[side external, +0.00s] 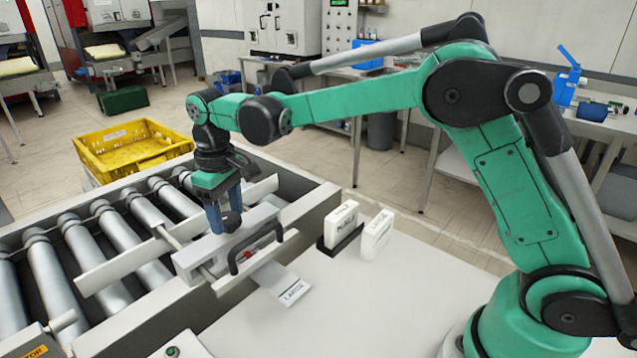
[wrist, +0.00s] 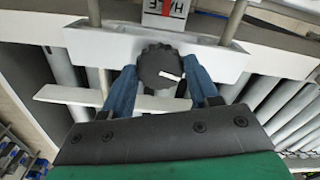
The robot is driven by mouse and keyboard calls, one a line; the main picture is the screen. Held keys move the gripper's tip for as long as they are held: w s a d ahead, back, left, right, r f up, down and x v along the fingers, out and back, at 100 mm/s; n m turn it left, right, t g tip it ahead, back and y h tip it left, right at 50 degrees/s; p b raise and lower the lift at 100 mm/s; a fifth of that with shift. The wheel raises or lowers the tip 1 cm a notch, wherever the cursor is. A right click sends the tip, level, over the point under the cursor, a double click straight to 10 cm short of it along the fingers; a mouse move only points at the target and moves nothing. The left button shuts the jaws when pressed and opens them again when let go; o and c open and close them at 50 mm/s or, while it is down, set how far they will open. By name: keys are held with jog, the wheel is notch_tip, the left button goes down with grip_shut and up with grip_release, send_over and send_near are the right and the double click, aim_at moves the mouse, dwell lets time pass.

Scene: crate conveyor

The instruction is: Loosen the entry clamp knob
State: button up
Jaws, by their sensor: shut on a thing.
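The clamp knob (wrist: 158,67) is dark, round and ribbed, with a white pointer line aimed right and slightly down in the wrist view. It sits on a pale clamp block (wrist: 90,45). My gripper (wrist: 160,80) has its blue fingers on both sides of the knob, closed on it. In the side external view, my gripper (side external: 224,208) points down over the clamp block (side external: 190,260) at the conveyor's near edge. The knob (side external: 232,222) shows there partly, between and beside the fingers. Pale guide rails (side external: 120,268) lie across the rollers beside the block.
A black handle (side external: 262,252) arches close by the clamp block. White labelled blocks (side external: 341,222) stand to the right, one in a black holder. A yellow crate (side external: 125,150) is behind the rollers.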

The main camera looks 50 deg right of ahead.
aim_at(228, 218)
jog(key=shift+n, duration=1.3)
jog(key=o, duration=1.3)
jog(key=shift+r, duration=2.8)
